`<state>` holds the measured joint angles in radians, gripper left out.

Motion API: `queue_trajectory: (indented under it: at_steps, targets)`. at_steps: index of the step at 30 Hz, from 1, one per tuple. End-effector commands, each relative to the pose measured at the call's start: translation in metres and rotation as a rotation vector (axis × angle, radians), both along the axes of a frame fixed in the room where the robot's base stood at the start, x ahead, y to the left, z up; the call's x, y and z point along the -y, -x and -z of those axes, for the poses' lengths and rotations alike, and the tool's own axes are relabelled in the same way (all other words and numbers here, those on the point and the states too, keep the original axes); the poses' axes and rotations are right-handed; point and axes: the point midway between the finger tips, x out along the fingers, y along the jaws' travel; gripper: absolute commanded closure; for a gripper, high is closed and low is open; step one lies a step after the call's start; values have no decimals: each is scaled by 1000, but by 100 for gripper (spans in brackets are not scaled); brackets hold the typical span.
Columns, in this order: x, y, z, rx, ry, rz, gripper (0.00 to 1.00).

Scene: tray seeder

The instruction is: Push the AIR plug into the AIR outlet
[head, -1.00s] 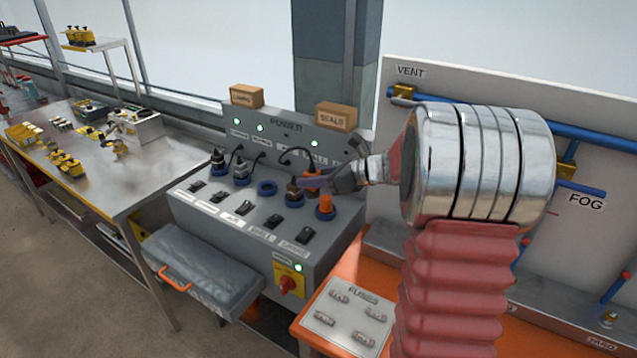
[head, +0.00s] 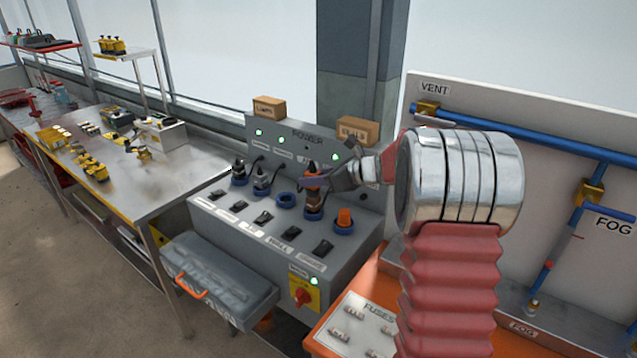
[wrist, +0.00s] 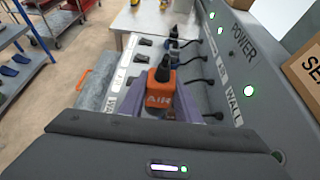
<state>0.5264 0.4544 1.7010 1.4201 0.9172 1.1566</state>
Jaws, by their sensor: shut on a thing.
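The orange AIR plug (wrist: 160,88), marked AIR, has a black top and sits between the purple fingers of my gripper (wrist: 164,98) in the wrist view. My gripper (head: 318,180) is shut on it. In the head view the plug is up over the right half of the grey power box (head: 240,222), in line with a brownish plug (head: 314,203) standing in a blue-ringed outlet. An empty blue-ringed outlet (head: 287,199) lies just left of it, likely the AIR outlet; its own label is not readable there. The held plug's lower end is hidden.
Two dark plugs (head: 239,172) (head: 262,182) with cords stand at the left of the row, and an orange plug (head: 345,218) at the right. Switches line the front. Two cardboard boxes (head: 269,107) (head: 358,130) sit on top. An orange bench (head: 330,340) is at right.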

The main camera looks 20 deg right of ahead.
Motion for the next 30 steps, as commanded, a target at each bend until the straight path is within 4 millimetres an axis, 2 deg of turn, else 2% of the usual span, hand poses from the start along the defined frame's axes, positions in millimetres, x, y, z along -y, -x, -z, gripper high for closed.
queue_trajectory:
  at_steps: [30]
  targets:
    - [-19, -84, 0, 0, 0, -1, 96]
